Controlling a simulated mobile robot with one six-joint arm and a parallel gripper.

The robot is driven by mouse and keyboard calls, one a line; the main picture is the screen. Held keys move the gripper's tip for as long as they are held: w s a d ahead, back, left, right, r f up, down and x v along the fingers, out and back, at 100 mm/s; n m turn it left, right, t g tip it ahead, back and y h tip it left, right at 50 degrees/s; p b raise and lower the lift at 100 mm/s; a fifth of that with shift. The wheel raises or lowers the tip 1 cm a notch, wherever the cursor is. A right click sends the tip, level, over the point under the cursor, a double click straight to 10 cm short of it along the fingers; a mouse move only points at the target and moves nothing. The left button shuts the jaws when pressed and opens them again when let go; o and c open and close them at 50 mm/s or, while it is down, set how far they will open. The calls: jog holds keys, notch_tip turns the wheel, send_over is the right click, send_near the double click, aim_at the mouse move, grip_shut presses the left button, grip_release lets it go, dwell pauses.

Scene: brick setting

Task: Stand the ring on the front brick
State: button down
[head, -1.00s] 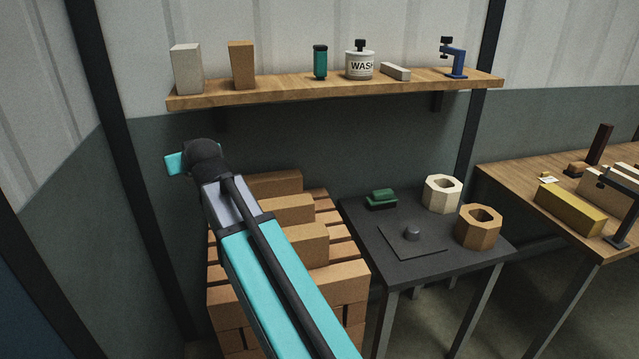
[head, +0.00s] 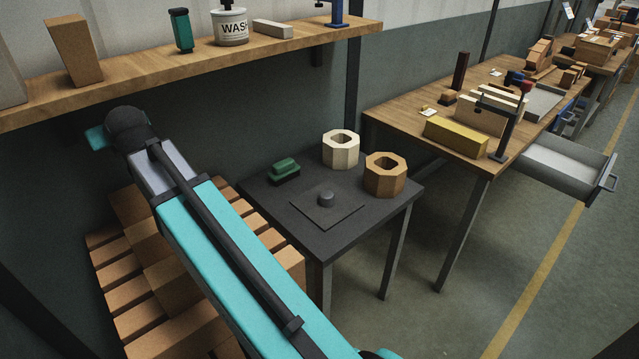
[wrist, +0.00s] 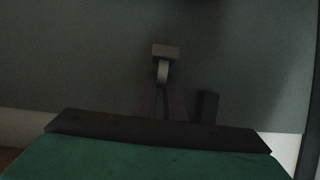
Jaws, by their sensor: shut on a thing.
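Bricks (head: 160,322) are stacked at the lower left in the head view, partly covered by my arm; I cannot tell which one is the front brick. Two octagonal rings with open centres stand on a dark table: a cream one (head: 341,153) and a tan one (head: 385,178). In the head view my arm reaches over the bricks and its far end hides the jaws. In the wrist view my gripper (wrist: 165,90) is dim, shut on a small greyish-brown piece (wrist: 165,52) with a paler curved part. I cannot make out what it is.
The dark table (head: 355,228) also bears a green block (head: 285,168) and a plate with a peg (head: 326,198). A wooden shelf (head: 290,45) with several items runs above. A cluttered workbench (head: 400,120) and open drawer (head: 562,165) are at right; floor in front is clear.

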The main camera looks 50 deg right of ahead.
jog(key=shift+w+d, duration=0.1)
jog(key=shift+w, duration=0.05)
jog(key=shift+r, duration=0.1)
jog(key=s+d+f+b, duration=0.1)
jog(key=s+d+f, duration=0.4)
jog(key=d, duration=0.6)
jog(key=s+d+f+b, duration=0.1)
jog(key=s+d+f, duration=0.1)
jog(key=d+f, duration=0.65)
jog(key=s+d+f+b, duration=0.2)
jog(key=s+d+f, duration=0.15)
jog(key=d, duration=1.05)
jog(key=s+d+f+b, duration=0.1)
jog(key=s+d+f, duration=0.2)
jog(key=s+d, duration=0.8)
jog(key=s+d+f+h+b, duration=0.1)
jog(key=s+d+f, duration=0.3)
jog(key=s+d, duration=0.7)
jog(key=shift+s+d+f+m+b, duration=0.35)
jog(key=shift+s+b, duration=0.2)
jog(key=shift+s, duration=0.45)
